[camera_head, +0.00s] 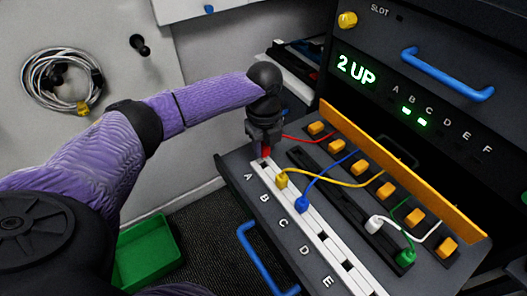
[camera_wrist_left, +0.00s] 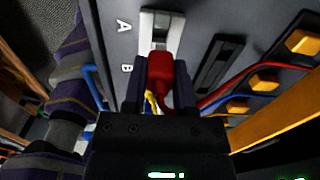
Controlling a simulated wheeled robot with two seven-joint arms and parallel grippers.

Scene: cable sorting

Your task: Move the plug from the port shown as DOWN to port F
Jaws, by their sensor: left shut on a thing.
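My left gripper (camera_head: 264,143) is shut on the red plug (camera_head: 266,154), at the A end of the white port strip (camera_head: 325,242). In the left wrist view the red plug (camera_wrist_left: 160,72) is between the fingers, near a white port (camera_wrist_left: 160,24) beside the letter A. I cannot tell whether its tip is in the port. A yellow plug (camera_head: 281,181) sits at B and a blue plug (camera_head: 302,203) at C. Strip ports beyond C look empty. The display (camera_head: 360,69) reads 2 UP, with two green lamps apparently under B and C. My right gripper is not in view.
White (camera_head: 374,224) and green (camera_head: 405,258) plugs sit in a dark strip. Loose cables cross between the rows. A blue handle (camera_head: 265,260) is at the front edge, near a green bin (camera_head: 147,252).

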